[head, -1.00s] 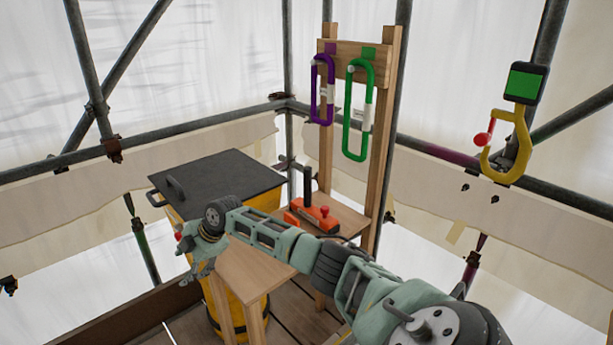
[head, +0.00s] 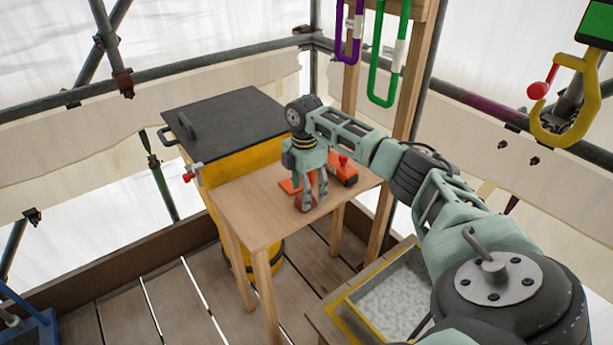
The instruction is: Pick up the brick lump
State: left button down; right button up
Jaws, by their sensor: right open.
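The brick lump (head: 305,203) is a small reddish-brown piece on the wooden table, low between the fingers of my right gripper (head: 309,198). The right gripper points down over it, with its fingers on either side of the lump. The fingers are open and partly hide the lump. I cannot tell whether they touch it. My left gripper is not in view.
An orange-red tool (head: 343,168) lies on the wooden table (head: 245,208) just behind the gripper. A yellow bin with a dark lid (head: 225,115) stands behind left. A tray of grey material (head: 395,300) is at the lower right. Purple and green hooks (head: 388,80) hang behind.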

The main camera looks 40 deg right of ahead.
jog(key=shift+s+f, duration=0.2)
jog(key=shift+f, duration=1.2)
jog(key=shift+w, duration=0.1)
jog(key=c, duration=0.4)
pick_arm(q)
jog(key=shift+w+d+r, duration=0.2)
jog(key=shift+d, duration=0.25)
pick_arm(e)
jog(key=c, duration=1)
